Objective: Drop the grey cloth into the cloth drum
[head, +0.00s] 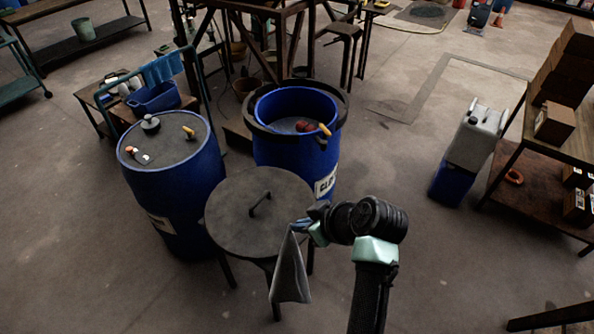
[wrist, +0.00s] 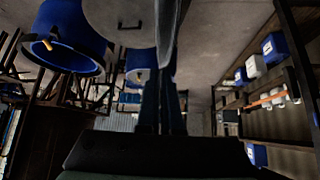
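The grey cloth (head: 290,272) hangs from my gripper (head: 303,227), which is shut on its top end. The cloth hangs in front of the right edge of a round grey lid, clear of the floor. In the wrist view the cloth (wrist: 166,35) shows at the fingers (wrist: 160,100). The cloth drum (head: 268,150) is blue and open-topped, with a partly readable white label. It stands behind my gripper, beyond the lid. Something dark red and an orange-yellow handle lie at its right rim. The open drum also shows upper left in the wrist view (wrist: 62,62).
The round lid (head: 240,225) with a bar handle rests on a legged stand before the drum. A closed blue drum (head: 175,200) with small items on top stands left. The floor between is clear.

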